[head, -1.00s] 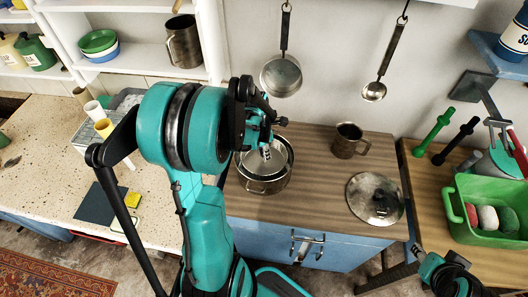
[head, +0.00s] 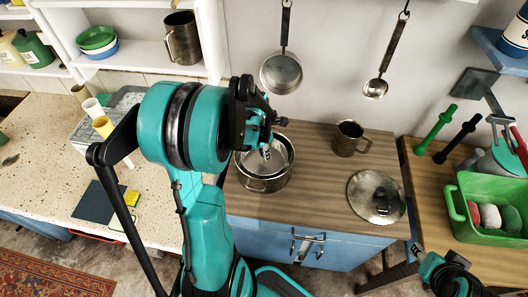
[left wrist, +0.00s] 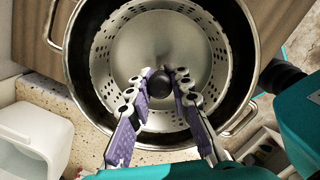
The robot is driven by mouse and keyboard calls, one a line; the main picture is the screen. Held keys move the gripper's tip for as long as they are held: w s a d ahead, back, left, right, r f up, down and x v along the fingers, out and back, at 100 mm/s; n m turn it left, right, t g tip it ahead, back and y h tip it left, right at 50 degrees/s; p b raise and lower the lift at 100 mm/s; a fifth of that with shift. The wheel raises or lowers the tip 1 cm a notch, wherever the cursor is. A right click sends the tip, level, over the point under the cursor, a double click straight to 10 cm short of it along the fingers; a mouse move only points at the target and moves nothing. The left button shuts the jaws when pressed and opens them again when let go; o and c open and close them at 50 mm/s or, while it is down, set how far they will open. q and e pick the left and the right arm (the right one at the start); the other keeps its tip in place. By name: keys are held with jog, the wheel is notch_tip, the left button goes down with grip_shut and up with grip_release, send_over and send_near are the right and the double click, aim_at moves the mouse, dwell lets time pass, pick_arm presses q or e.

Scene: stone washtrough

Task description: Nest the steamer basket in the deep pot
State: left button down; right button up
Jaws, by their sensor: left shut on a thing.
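The deep pot (head: 262,185) is a metal pot with side handles, standing on the wooden counter; its rim also shows in the left wrist view (left wrist: 76,85). The steamer basket (head: 284,151), pale metal with rows of holes in its wall (left wrist: 105,50), appears within the pot's rim, with a dark gap around it. I cannot tell whether it rests on the bottom. My left gripper (head: 267,153) is over the basket, its fingers (left wrist: 160,85) closed on the dark knob at the basket's middle. My right gripper (head: 456,284) is partly in view at the bottom right; its fingers are unclear.
A metal mug (head: 350,139) and a round lid with a dark knob (head: 376,197) stand to the right on the wooden counter (head: 315,190). A ladle (head: 376,86) and a pan (head: 282,73) hang on the wall behind. A green bin (head: 490,240) is at far right.

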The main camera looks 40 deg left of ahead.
pick_arm(q)
jog(key=shift+f+b, duration=0.45)
jog(key=shift+f, duration=0.2)
jog(key=shift+f, duration=0.2)
dwell(0.5)
jog(key=c, duration=0.8)
grip_release()
jog(key=shift+r, duration=0.15)
jog(key=shift+r+p, duration=2.5)
jog(key=shift+r, duration=0.95)
